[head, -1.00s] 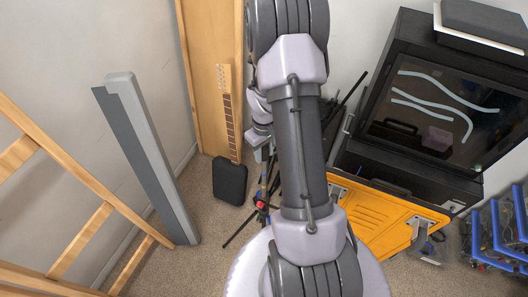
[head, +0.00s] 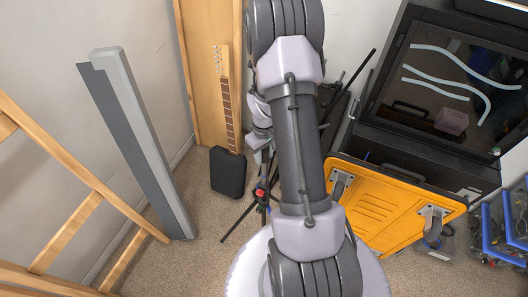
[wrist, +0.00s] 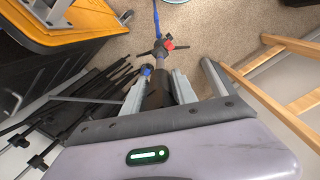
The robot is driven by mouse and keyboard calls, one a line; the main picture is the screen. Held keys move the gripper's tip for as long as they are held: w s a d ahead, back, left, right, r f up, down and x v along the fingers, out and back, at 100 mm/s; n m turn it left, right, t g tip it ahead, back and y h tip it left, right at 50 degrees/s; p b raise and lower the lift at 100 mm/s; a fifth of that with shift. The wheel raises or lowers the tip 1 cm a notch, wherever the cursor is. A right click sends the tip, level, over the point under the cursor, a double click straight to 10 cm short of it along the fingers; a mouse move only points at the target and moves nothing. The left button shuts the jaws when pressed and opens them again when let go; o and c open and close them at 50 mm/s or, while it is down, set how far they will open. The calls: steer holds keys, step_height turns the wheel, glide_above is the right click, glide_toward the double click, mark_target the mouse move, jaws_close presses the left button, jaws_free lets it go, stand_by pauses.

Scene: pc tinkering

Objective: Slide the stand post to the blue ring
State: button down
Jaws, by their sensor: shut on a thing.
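The stand post (wrist: 157,92) is a dark tube between the fingers of my gripper (wrist: 161,74) in the wrist view. My gripper is shut on it. The blue ring (wrist: 146,69) shows as a small blue piece by the left fingertip; whether it touches the post is unclear. Beyond the fingertips, the stand's hub has a red knob (wrist: 168,40) and dark spreading legs. In the head view the red knob (head: 260,193) and black legs (head: 236,223) show low beside my arm. My arm hides much of the stand there, and the grip itself is hard to make out.
A yellow panel (head: 385,205) and a black cabinet (head: 430,160) are at right. Black stands (wrist: 85,105) lie close to my gripper's left in the wrist view. A wooden ladder (head: 65,235) is at far left.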

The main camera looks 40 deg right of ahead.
step_height(320, 180, down, 7)
steer(key=b, duration=0.4)
steer(key=shift+f, duration=0.15)
steer(key=c, duration=1.1)
jaws_free()
step_height(320, 180, up, 18)
steer(key=p, duration=0.3)
steer(key=shift+f, duration=0.2)
